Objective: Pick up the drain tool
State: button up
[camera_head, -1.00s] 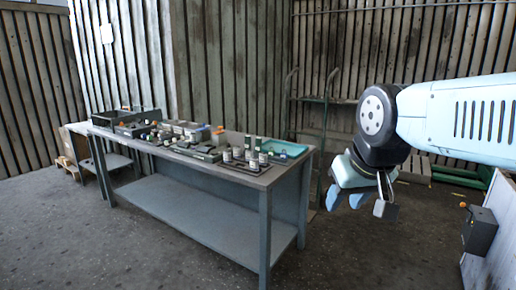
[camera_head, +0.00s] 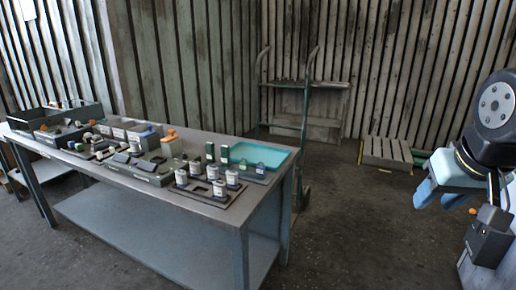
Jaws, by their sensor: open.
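I cannot pick out the drain tool for certain among the small items on the workbench (camera_head: 226,218). The bench top carries several small bottles (camera_head: 219,187), a teal tray (camera_head: 262,156) and holders with small parts (camera_head: 140,167). My gripper (camera_head: 440,198) hangs at the right edge of the picture, with light blue fingers pointing down. It is open, with nothing seen between the fingers. It is well apart from the bench, over the floor to its right.
A hand truck (camera_head: 306,115) stands behind the bench's right end. A wooden pallet (camera_head: 388,152) lies by the back wall. A dark box with an orange knob (camera_head: 489,238) is at the lower right. The floor (camera_head: 350,235) between bench and gripper is clear.

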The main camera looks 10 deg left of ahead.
aim_at(225, 149)
jog(key=u, duration=0.1)
jog(key=i, duration=1.05)
jog(key=u, duration=0.9)
jog(key=i, duration=0.45)
jog(key=u, duration=0.25)
jog(key=k, duration=0.9)
jog(key=u, duration=0.2)
jog(key=i, duration=0.9)
jog(key=z, duration=0.1)
